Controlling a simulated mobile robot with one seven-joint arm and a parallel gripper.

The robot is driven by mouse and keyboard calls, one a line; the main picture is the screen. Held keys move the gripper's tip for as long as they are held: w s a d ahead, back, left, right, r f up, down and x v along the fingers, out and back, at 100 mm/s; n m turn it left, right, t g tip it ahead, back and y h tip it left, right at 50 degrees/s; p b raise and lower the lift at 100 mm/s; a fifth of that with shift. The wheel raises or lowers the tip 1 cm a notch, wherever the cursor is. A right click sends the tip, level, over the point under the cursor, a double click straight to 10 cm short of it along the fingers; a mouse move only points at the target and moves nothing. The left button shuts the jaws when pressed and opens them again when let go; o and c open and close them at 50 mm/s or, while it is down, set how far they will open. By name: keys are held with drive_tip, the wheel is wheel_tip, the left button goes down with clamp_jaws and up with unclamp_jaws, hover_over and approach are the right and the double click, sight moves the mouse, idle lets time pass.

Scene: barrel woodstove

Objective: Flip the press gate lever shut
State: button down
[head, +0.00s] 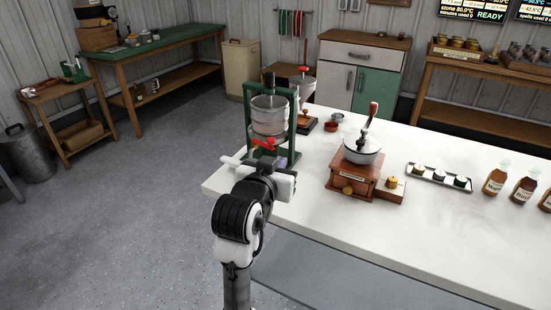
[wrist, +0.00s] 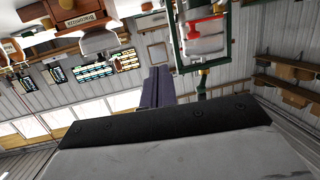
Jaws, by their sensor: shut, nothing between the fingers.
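The press (head: 268,116) stands at the left end of the white table, a green frame around a clear cylinder. Its red lever (head: 265,143) is low on the front and looks roughly level. The wrist view, which looks upside down, shows the lever (wrist: 205,24) and the green frame (wrist: 228,50) at the upper right. My gripper is in front of the press, below the lever, partly hidden by my arm in the head view. Its dark purple fingers (wrist: 158,78) are together and empty. They appear apart from the lever, to its left in the wrist view.
A wooden grinder (head: 357,172) with a crank stands to the right of the press. A tray of small jars (head: 440,176) and brown bottles (head: 494,181) are farther right. A small brown cup (head: 331,126) lies behind. The white table's front right is clear.

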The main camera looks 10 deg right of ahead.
drive_tip(key=s, duration=0.3)
drive_tip(key=shift+a+r, duration=0.15)
drive_tip(key=shift+r, duration=0.25)
drive_tip(key=shift+a, duration=0.1)
